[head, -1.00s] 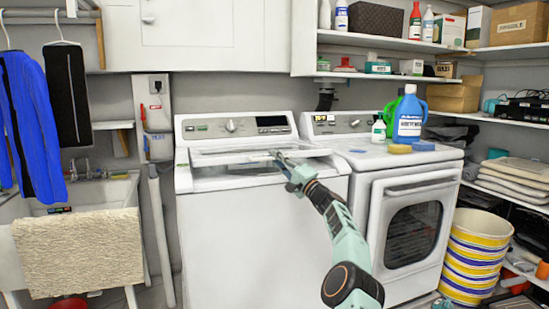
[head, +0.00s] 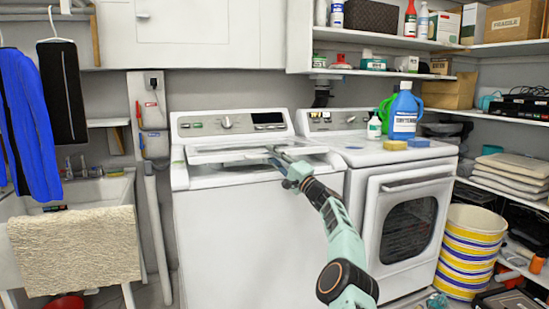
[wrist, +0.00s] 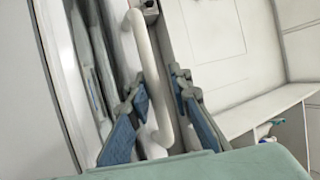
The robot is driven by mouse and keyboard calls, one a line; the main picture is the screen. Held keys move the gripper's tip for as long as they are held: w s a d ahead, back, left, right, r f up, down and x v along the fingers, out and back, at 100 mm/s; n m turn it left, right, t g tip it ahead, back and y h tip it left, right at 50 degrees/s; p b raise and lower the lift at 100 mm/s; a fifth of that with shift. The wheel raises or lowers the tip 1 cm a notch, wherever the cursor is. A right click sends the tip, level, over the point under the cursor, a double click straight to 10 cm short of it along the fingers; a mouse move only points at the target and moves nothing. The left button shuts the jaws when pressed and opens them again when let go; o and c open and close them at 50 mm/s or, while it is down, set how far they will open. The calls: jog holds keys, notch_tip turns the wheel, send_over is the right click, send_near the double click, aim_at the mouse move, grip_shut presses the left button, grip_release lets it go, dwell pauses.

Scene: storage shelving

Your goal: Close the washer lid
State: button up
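The white washer (head: 250,235) stands at the left of the two machines. Its lid (head: 215,153) is low over the tub and slightly raised, with a dark gap under its front edge. My gripper (head: 276,155) is at the lid's right part, reaching in from the front right. In the wrist view, the two blue-padded fingers of my gripper (wrist: 160,120) are spread apart. A white bar (wrist: 147,70), which seems to be the lid's edge or handle, runs between them. I cannot tell whether either finger touches it.
A front-door dryer (head: 405,220) stands right of the washer, with a blue detergent bottle (head: 405,115) and sponges on top. A sink (head: 85,195) with a beige towel is at the left. Striped buckets (head: 470,250) and loaded shelves are at the right.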

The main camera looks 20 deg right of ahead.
jog(key=shift+s+d, duration=0.1)
jog(key=shift+d, duration=0.05)
jog(key=v, duration=1.1)
jog(key=shift+s+f, duration=0.2)
jog(key=shift+s, duration=0.15)
dwell(0.4)
